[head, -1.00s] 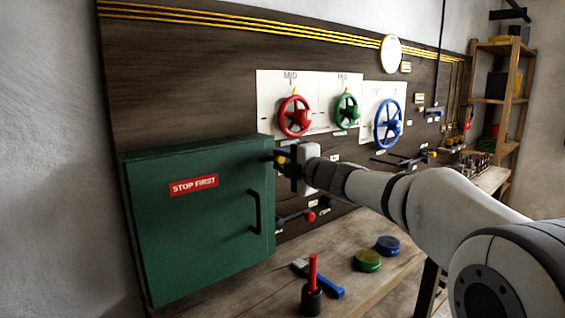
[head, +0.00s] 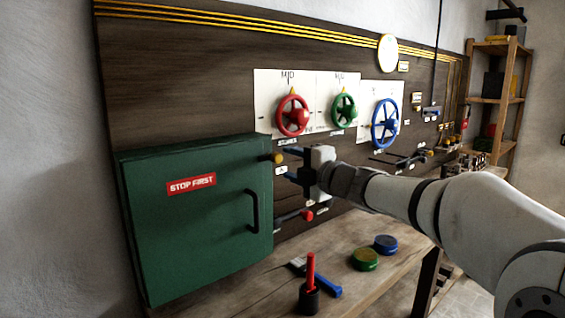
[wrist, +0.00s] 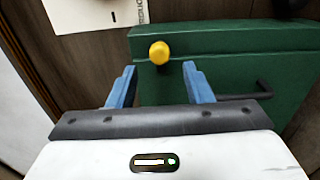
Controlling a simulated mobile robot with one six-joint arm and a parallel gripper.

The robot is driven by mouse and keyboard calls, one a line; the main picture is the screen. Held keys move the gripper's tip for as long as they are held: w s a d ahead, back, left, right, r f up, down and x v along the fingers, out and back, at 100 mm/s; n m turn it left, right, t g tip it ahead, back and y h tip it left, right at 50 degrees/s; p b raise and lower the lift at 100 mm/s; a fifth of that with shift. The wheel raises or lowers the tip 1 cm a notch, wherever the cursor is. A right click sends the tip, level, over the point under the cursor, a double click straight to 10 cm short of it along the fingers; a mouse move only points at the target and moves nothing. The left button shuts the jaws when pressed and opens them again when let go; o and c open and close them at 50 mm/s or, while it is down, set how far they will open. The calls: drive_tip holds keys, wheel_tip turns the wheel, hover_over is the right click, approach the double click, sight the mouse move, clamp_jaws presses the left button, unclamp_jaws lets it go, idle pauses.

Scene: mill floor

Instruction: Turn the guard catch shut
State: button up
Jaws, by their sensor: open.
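The guard is a green box (head: 195,225) with a red "STOP FIRST" label (head: 191,184) and a black bar handle (head: 253,211); its door looks closed. The guard catch, with a yellow knob (head: 277,158), is at its upper right edge. In the wrist view the knob (wrist: 159,52) shows between and beyond my fingertips, near the box's top edge. My gripper (head: 289,163) is open and empty, its two blue fingers apart, just right of the catch and not visibly touching it. The angle of the catch's arm is hard to tell.
Red (head: 292,116), green (head: 344,109) and blue (head: 385,123) handwheels are on the board above my arm. A red-knobbed lever (head: 306,215) is below my gripper. The bench holds a red-handled tool (head: 311,275), a blue tool (head: 325,284), and green (head: 364,260) and blue (head: 385,244) round pieces.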

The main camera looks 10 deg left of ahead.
drive_tip(key=v, duration=0.2)
drive_tip(key=shift+s+d, duration=0.25)
drive_tip(key=shift+d, duration=0.05)
drive_tip(key=shift+d, duration=0.1)
drive_tip(key=d+m+t+h+p, duration=0.45)
drive_tip(key=d+m+h, duration=0.45)
drive_tip(key=d+m, duration=0.3)
drive_tip(key=s+d+f+m+g+h+p, duration=0.1)
drive_tip(key=s+d+f+m+h, duration=0.15)
drive_tip(key=d, duration=0.25)
drive_tip(key=s+d+f+m+g+h+p, duration=0.1)
drive_tip(key=s+d+f+m+h+p, duration=0.1)
drive_tip(key=d+m+h, duration=0.3)
drive_tip(key=s+d+f+m+g+p, duration=0.1)
drive_tip(key=s+f+m+g, duration=0.2)
drive_tip(key=s, duration=0.5)
drive_tip(key=s+d+f+m+g+y+p, duration=0.1)
drive_tip(key=s+d+f+m+g+p, duration=0.1)
drive_tip(key=s, duration=0.6)
drive_tip(key=s+d+f+m+g+y+p, duration=0.1)
drive_tip(key=s+f+m+g, duration=0.3)
drive_tip(key=s, duration=0.4)
wheel_tip(320, 180, down, 2)
drive_tip(key=shift+s+d+f+g+p, duration=0.2)
drive_tip(key=shift+d+g+p, duration=0.15)
drive_tip(key=shift+d+g, duration=0.4)
drive_tip(key=shift+m, duration=0.25)
